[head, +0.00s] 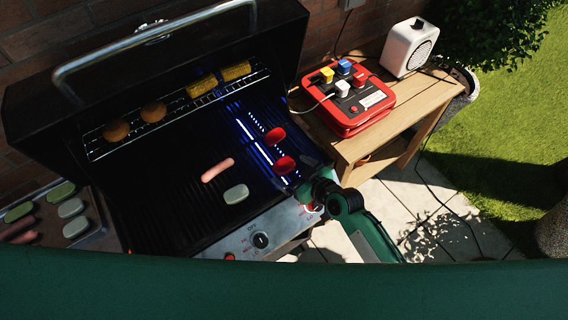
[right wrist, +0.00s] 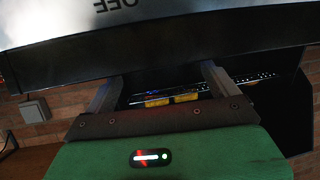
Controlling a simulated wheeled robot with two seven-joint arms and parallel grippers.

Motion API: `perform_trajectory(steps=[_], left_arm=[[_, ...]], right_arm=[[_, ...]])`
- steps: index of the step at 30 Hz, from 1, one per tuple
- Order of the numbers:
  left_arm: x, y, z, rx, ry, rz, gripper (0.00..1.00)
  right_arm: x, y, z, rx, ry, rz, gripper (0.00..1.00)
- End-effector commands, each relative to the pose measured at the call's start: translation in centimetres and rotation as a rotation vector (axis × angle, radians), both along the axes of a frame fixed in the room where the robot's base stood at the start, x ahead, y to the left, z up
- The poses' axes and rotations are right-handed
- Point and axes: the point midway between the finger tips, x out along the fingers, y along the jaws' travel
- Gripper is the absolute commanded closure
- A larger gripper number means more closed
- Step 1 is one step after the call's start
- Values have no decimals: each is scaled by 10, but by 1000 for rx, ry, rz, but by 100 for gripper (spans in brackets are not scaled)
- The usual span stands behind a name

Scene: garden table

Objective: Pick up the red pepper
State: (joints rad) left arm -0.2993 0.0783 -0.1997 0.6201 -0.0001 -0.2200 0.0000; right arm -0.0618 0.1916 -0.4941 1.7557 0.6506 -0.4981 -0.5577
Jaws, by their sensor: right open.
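Two red pepper pieces lie on the dark grill grate in the head view, one farther back (head: 275,136) and one nearer the front (head: 284,165). My right gripper (head: 300,186) is at the grill's front right edge, just in front of the nearer red piece and apart from it. In the right wrist view the jaws (right wrist: 160,84) are spread with nothing between them. I cannot make out the red pieces in that view. My left gripper is not in view.
A sausage (head: 217,170) and a pale slice (head: 236,193) lie left of the red pieces. Corn (head: 236,71) and patties (head: 116,130) sit on the raised rack. The open lid (head: 150,70) stands behind. A red case (head: 350,123) is on the wooden side table (head: 400,123).

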Motion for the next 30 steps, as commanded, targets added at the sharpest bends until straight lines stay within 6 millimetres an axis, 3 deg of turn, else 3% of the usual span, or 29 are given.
perform_trajectory(steps=[6, 14, 15, 22, 30], left_arm=[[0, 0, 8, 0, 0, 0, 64], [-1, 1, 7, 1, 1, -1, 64], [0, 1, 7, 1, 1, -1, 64], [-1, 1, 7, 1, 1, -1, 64], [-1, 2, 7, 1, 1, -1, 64]], right_arm=[[14, 13, -7, 0, 0, -1, 9], [16, 14, -9, -1, -1, -1, 9], [16, 14, -9, -1, -1, -1, 11], [16, 14, -9, -1, -1, -1, 56], [16, 14, -9, -1, -1, -1, 57]])
